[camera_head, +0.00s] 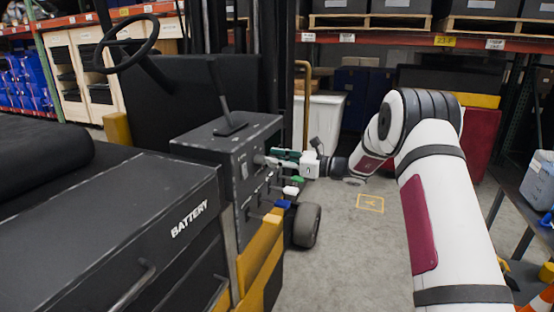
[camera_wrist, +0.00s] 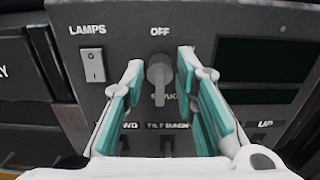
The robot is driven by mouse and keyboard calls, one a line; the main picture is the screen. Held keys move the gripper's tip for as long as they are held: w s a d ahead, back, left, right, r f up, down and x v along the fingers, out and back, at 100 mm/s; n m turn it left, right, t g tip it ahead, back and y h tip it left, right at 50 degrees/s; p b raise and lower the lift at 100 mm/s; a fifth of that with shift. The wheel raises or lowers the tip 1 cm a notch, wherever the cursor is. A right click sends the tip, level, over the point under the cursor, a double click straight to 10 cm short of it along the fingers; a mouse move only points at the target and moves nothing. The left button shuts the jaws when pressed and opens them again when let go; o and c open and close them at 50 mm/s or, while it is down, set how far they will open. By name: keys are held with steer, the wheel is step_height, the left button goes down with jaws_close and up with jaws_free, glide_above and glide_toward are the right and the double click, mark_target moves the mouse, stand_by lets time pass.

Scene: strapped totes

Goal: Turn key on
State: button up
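The key knob (camera_wrist: 159,72) is a grey round switch with a handle pointing down, set in the dark control panel (camera_wrist: 200,20) below the label OFF; a label under it is partly covered. My gripper (camera_wrist: 159,75) is open, with one teal-padded finger on each side of the knob and a visible gap to both. In the head view my gripper (camera_head: 268,160) reaches the side face of the forklift's console (camera_head: 215,145) from the right. The knob itself is too small to make out clearly there.
A LAMPS rocker switch (camera_wrist: 93,65) sits left of the knob and a dark display (camera_wrist: 262,57) to the right. Several coloured levers (camera_head: 283,204) stick out below my gripper. The battery box (camera_head: 120,220) is at front left. Open floor (camera_head: 350,240) lies right of the forklift.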

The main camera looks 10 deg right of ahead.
jaws_close()
steer(key=shift+m, duration=0.4)
steer(key=m, duration=0.7)
steer(key=w+d+m, duration=0.1)
steer(key=m, duration=0.3)
steer(key=shift+f, duration=0.35)
stand_by(0.4)
jaws_free()
